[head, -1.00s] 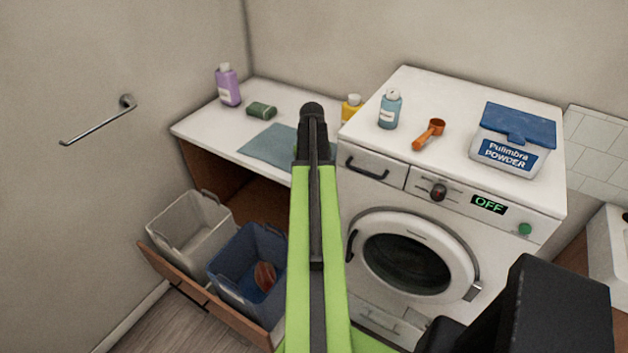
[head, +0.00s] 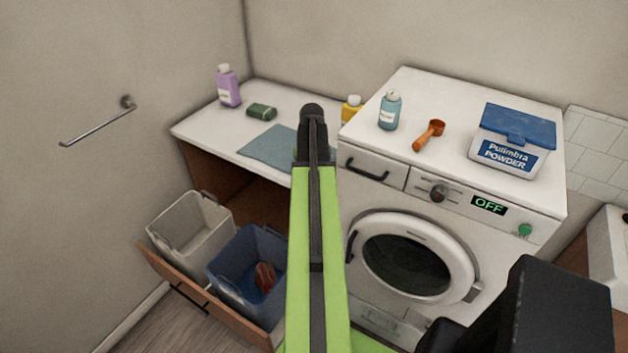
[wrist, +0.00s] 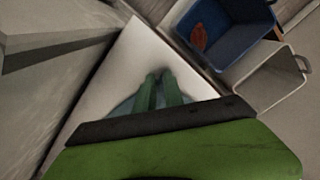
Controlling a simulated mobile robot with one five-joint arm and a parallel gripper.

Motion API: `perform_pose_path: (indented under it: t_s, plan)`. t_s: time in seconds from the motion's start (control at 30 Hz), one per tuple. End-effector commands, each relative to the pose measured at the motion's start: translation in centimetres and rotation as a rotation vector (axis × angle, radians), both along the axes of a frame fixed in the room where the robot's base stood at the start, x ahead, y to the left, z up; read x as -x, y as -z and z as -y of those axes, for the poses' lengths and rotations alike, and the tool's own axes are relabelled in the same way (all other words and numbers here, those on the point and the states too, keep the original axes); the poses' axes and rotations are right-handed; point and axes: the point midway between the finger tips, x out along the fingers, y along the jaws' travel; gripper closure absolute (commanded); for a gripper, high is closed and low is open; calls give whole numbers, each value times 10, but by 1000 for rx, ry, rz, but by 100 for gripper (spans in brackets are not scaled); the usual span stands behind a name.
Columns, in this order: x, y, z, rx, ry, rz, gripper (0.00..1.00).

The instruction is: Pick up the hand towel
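The hand towel (head: 270,147) is a flat blue-grey cloth on the white counter, left of the washing machine. My arm hides its right part in the head view. In the wrist view, a strip of the towel (wrist: 124,108) shows beside and behind my fingers. My gripper (wrist: 160,76) has two green fingers over the counter at the towel, with a narrow gap between them. Nothing is seen held between them. I cannot tell whether the fingertips touch the cloth. In the head view the gripper is mostly hidden behind my arm.
A purple bottle (head: 228,88), green sponge (head: 261,111) and yellow bottle (head: 351,109) stand around the counter. The washing machine (head: 450,215) holds a blue bottle, orange scoop and powder box. Grey (head: 190,228) and blue (head: 236,281) bins sit below in an open drawer.

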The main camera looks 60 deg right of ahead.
Motion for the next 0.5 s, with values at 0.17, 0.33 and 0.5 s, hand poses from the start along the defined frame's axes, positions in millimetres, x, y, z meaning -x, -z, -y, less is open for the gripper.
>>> perform_pose_path:
  t_s: [0.17, 0.33, 0.5]
  plan:
    - [0, 0, 0, -1, 0, 1, 100]
    - [0, 0, 0, 0, 0, 0, 100]
    - [0, -3, 0, 0, 0, 0, 100]
